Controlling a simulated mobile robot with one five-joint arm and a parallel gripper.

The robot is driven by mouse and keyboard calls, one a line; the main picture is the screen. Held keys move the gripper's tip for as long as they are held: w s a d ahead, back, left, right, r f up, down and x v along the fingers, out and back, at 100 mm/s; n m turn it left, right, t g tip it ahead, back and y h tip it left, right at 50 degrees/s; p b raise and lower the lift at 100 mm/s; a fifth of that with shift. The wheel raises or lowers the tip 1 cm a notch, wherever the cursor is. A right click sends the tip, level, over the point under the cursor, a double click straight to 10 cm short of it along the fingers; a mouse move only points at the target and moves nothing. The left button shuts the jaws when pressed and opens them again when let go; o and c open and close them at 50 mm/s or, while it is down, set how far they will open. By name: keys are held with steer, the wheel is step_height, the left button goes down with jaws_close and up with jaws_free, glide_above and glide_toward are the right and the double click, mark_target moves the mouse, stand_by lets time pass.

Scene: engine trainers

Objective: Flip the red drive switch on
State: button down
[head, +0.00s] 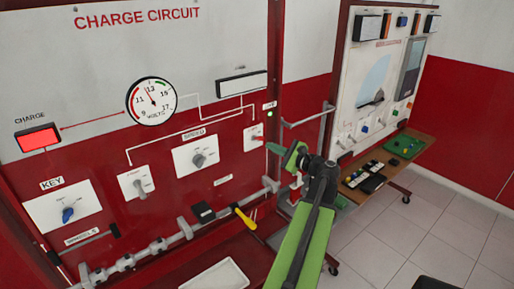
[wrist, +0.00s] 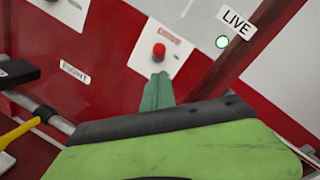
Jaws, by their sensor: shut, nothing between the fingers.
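The red drive switch (head: 256,138) is on a white plate on the red lower part of the charge circuit board. In the wrist view the closed fingertips (wrist: 159,76) are just below the red tip, with a small gap in the picture. I cannot tell the depth between them, or which way the switch is set.
A green lamp (wrist: 222,42) marked LIVE is lit right of the switch. The dial (head: 151,101), red charge lamp (head: 38,139) and key switch (head: 67,213) are further left. A rail with a yellow-handled tool (head: 244,218) runs below. A second trainer (head: 385,60) stands at right.

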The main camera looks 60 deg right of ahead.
steer(key=r+p+v, duration=0.1)
steer(key=p+v, duration=0.1)
steer(key=v, duration=0.6)
steer(key=shift+a+y, duration=0.3)
steer(key=shift+a, duration=0.05)
steer(key=shift+s+r, duration=0.1)
steer(key=shift+s, duration=0.05)
